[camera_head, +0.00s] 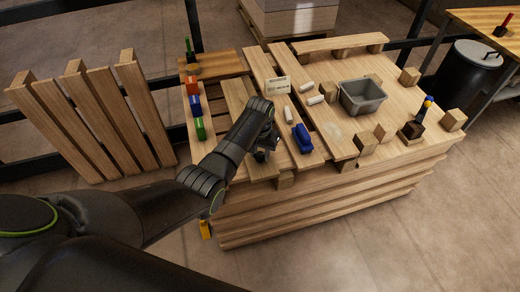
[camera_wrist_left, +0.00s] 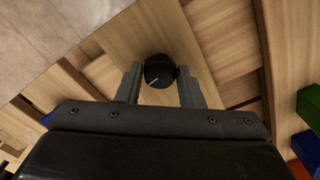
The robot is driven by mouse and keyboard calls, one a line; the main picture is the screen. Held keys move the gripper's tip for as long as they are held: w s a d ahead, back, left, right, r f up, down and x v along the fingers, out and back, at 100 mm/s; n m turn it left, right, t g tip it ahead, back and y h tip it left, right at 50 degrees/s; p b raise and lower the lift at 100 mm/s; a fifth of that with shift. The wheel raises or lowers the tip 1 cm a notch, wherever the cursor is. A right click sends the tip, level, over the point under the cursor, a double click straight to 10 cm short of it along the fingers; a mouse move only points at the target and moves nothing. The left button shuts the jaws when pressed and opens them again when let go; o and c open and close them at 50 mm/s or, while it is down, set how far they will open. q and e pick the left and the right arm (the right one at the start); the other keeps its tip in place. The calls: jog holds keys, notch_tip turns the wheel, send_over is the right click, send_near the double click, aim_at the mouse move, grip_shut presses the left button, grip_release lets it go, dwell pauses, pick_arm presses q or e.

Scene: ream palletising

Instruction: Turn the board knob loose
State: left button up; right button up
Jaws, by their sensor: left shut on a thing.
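The board knob (camera_wrist_left: 159,72) is a round black knob with a pale pointer line, on a wooden board (camera_wrist_left: 140,35) in the left wrist view. The line slants from lower left to upper right. My left gripper (camera_wrist_left: 160,84) has one finger on each side of the knob and is shut on it. In the head view my left gripper (camera_head: 264,152) reaches down over the near left part of the pallet, and the arm hides most of the knob there. My right gripper is not in view.
Red, blue and green blocks (camera_head: 196,106) stand left of my arm. A blue object (camera_head: 302,138) lies close to the right of the gripper. A grey bin (camera_head: 362,96), white rolls (camera_head: 315,100) and several wooden blocks (camera_head: 366,142) are farther right. A slatted pallet (camera_head: 95,115) leans at left.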

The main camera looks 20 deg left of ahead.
pick_arm(q)
jog(key=n+p, duration=0.2)
jog(key=shift+r+n, duration=0.3)
jog(key=shift+n, duration=0.1)
jog(key=n+p, duration=0.2)
jog(key=n, duration=0.2)
jog(key=shift+f, duration=0.1)
jog(key=n+p, duration=0.1)
jog(key=n, duration=0.4)
jog(key=shift+w, duration=0.1)
jog(key=shift+f+n+p, duration=0.1)
jog(key=shift+n+p, duration=0.5)
jog(key=shift+n, duration=1.4)
jog(key=o, duration=1)
